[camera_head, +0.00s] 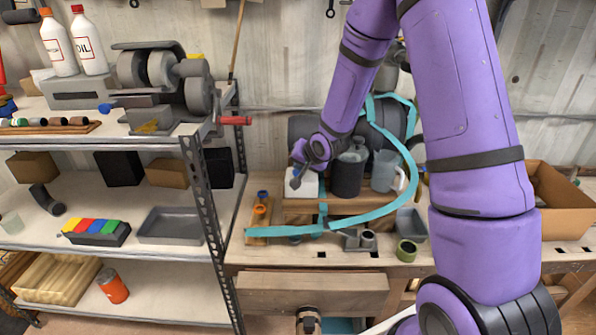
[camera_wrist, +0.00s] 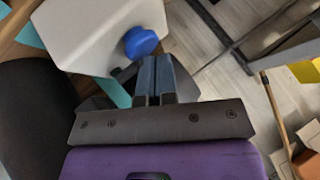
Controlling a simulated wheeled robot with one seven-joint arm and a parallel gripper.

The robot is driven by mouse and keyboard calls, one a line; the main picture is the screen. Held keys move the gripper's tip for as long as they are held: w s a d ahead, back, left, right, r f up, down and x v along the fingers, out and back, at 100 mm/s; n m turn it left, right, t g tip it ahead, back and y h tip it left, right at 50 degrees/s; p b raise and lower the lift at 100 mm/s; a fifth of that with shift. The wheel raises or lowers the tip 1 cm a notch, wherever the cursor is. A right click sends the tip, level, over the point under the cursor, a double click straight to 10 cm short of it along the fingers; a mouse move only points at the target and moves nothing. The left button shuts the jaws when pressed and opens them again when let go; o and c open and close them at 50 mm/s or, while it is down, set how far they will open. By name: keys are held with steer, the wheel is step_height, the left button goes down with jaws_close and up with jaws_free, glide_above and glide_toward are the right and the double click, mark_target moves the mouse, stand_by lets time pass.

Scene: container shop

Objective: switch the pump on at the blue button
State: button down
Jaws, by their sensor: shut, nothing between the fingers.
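The blue button (camera_wrist: 141,43) is a round cap on one face of a pale box (camera_wrist: 95,30) in the wrist view. The same white box (camera_head: 302,188) stands on the wooden bench in the head view, where its button cannot be made out behind my gripper (camera_head: 297,171). My gripper, also in the wrist view (camera_wrist: 154,62), is shut and empty. Its fingertips are very close to the button, which shows just past them and slightly left. I cannot tell whether they touch it.
A shelf (camera_head: 205,215) stands at left, and a cardboard box (camera_head: 565,205) at right.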

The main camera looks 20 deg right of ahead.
mark_target(300, 171)
stand_by(0.4)
steer(key=shift+r, duration=0.5)
steer(key=shift+r, duration=3)
